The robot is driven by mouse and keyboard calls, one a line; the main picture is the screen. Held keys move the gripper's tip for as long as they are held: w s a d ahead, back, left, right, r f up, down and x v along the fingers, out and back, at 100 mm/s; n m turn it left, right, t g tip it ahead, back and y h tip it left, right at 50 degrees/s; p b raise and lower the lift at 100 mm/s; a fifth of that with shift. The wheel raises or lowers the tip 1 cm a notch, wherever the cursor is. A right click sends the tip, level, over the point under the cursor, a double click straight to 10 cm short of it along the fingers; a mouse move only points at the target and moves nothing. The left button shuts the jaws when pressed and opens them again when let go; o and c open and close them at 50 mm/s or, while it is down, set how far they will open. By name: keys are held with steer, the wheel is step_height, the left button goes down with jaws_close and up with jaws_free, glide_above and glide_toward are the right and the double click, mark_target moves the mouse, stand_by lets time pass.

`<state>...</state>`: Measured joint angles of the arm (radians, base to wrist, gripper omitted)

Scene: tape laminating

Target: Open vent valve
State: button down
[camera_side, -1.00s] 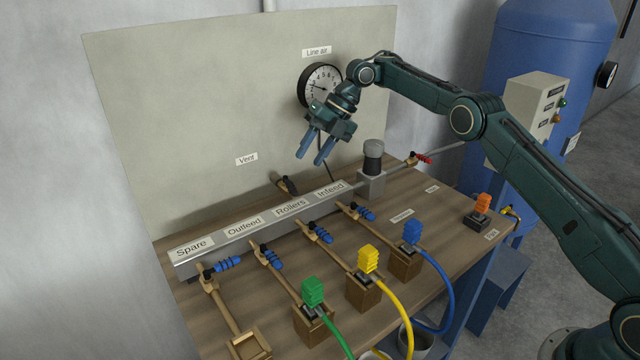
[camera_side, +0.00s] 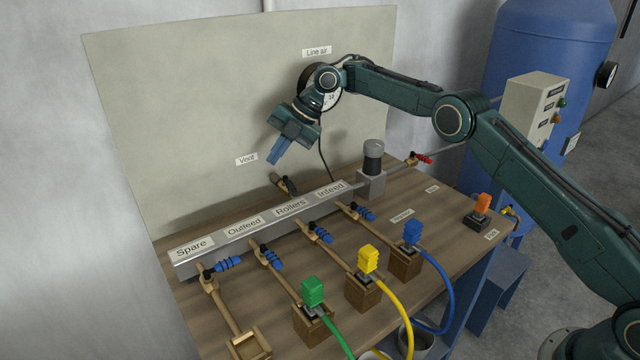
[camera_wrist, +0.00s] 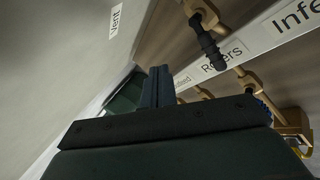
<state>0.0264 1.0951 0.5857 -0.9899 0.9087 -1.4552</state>
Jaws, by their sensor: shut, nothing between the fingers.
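The vent valve (camera_side: 287,185) sits behind the manifold, below the "Vent" label (camera_side: 246,159). It has a brass body and a dark handle, which also shows in the wrist view (camera_wrist: 208,42) at the upper right. My gripper (camera_side: 274,158) is shut with nothing in it. It hangs above and slightly left of the vent valve, apart from it, with its fingers pointing down and left. In the wrist view the closed blue fingers (camera_wrist: 158,85) stand at the middle, left of and below the valve handle.
The manifold (camera_side: 270,224) carries blue-handled valves (camera_side: 270,257) along its front. The back panel (camera_side: 190,110) rises close behind my gripper. The line air gauge (camera_side: 328,84) is partly hidden by my wrist.

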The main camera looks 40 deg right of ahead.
mark_target(289, 183)
steer(key=a+m+t+h, duration=0.4)
steer(key=a+m+h, duration=0.5)
steer(key=m, duration=0.9)
steer(key=s+r+m+h, duration=0.4)
steer(key=s+m, duration=0.5)
steer(key=s, duration=0.1)
steer(key=shift+t+h, duration=0.3)
steer(key=shift+h, duration=0.1)
steer(key=shift+d, duration=0.1)
steer(key=x, duration=1)
steer(key=shift+s+d+f, duration=0.15)
steer(key=shift+d+f, duration=0.35)
steer(key=shift+f, duration=0.35)
steer(key=shift+s+d+f, duration=0.15)
steer(key=shift+d+f, duration=0.3)
steer(key=shift+f, duration=0.45)
steer(key=shift+d, duration=0.15)
